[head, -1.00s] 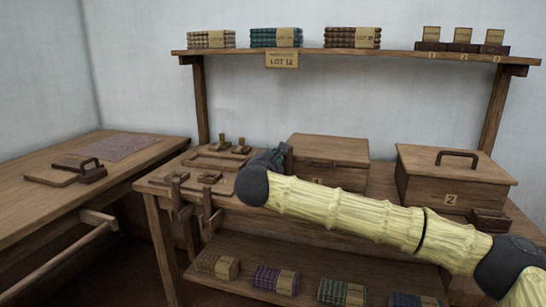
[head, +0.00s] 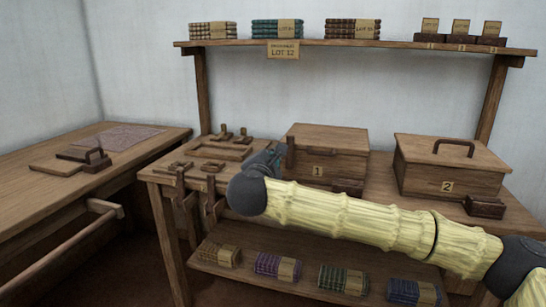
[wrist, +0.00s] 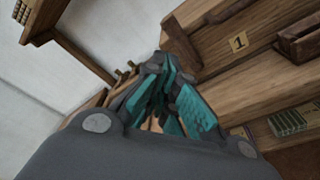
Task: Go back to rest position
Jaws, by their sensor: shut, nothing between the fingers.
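My gripper (wrist: 163,115) shows in the wrist view with its teal-padded fingers together and nothing between them. In the head view my gripper (head: 272,158) is partly hidden behind my own dark wrist joint, in front of the left side of box 1. Wooden box 1 (head: 325,145) stands shut on the bench; its number label also shows in the wrist view (wrist: 238,43). Wooden box 2 (head: 450,172), with a dark handle on its lid, stands shut to the right. My arm stretches across the front of the bench from the lower right.
An upper shelf (head: 380,45) holds several folded cloth stacks, a LOT 12 sign (head: 284,50) and numbered card blocks. A lower shelf (head: 235,268) holds several cloth bundles. A wooden frame (head: 222,150) lies on the bench's left. A side table (head: 60,190) stands left.

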